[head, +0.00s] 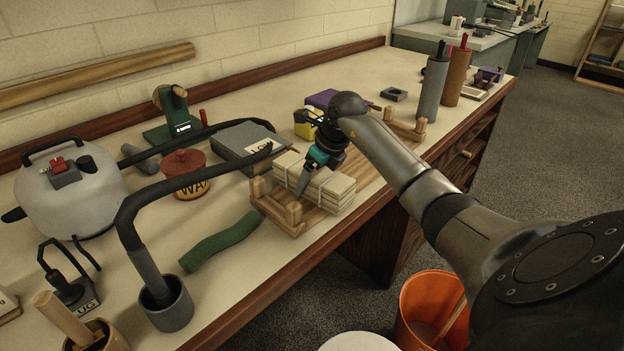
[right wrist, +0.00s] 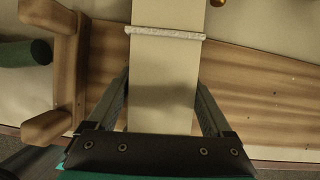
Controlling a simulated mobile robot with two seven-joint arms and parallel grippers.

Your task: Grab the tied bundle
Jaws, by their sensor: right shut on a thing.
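The tied bundle (head: 338,192) is a stack of cream slabs with a pale string around it, lying at the front end of a long wooden rack (head: 278,212). My right gripper (head: 304,182) comes down onto it from above in the head view, its far finger largely hidden. In the right wrist view the bundle (right wrist: 163,65) lies between the two fingers of the gripper (right wrist: 162,98), with its string crossing just beyond them. The gripper is shut on the bundle. I cannot see a clear gap under the bundle. My left gripper is not in view.
A green roll (head: 221,243) lies just left of the rack. A grey box (head: 237,147), red-lidded pot (head: 185,175) and yellow container (head: 305,126) stand behind. A bent dark pipe rises from a grey cup (head: 168,308). An orange bucket (head: 420,300) stands below the bench edge.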

